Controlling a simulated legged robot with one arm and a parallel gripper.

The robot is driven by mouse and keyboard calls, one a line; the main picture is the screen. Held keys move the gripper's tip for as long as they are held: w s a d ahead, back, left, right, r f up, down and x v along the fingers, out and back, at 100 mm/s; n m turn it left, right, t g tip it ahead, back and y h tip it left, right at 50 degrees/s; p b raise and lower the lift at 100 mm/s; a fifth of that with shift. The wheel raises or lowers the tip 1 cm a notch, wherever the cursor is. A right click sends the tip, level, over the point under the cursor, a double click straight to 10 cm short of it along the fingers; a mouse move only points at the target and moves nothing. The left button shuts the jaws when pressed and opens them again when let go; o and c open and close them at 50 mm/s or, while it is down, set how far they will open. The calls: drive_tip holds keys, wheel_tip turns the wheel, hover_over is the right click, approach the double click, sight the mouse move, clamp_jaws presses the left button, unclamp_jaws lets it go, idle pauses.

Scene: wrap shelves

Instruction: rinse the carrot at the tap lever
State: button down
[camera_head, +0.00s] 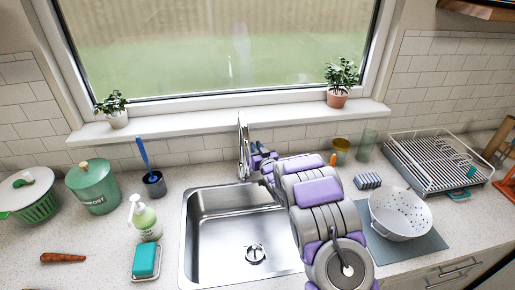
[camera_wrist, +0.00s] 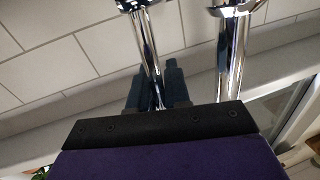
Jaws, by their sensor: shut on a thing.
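The chrome tap (camera_head: 243,150) stands behind the sink (camera_head: 187,235). My gripper (camera_head: 258,160) is at the tap's right side, partly hidden by my own arm. In the wrist view its dark fingers (camera_wrist: 160,90) are shut around a chrome rod, which looks like the tap lever (camera_wrist: 150,45). A second, thicker chrome pipe (camera_wrist: 232,60) stands to its right, apart from the fingers. I see no water stream in the sink.
A soap bottle (camera_head: 146,220) and teal sponge (camera_head: 145,261) stand left of the sink. A brush in a holder (camera_head: 154,185) and a green compost bin (camera_head: 93,188) are behind. A white colander (camera_head: 400,215) and dish rack (camera_head: 437,160) are right. The sink basin is empty.

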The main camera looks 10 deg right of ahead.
drive_tip(key=shift+a, duration=0.1)
drive_tip(key=shift+s+f, duration=0.1)
drive_tip(key=shift+s, duration=0.05)
drive_tip(key=shift+s+t, duration=0.3)
drive_tip(key=shift+t, duration=0.2)
drive_tip(key=shift+s+b, duration=0.15)
drive_tip(key=shift+b, duration=0.15)
drive_tip(key=c, duration=1.2)
unclamp_jaws()
drive_tip(key=shift+r, duration=0.2)
drive_tip(key=shift+s, duration=0.15)
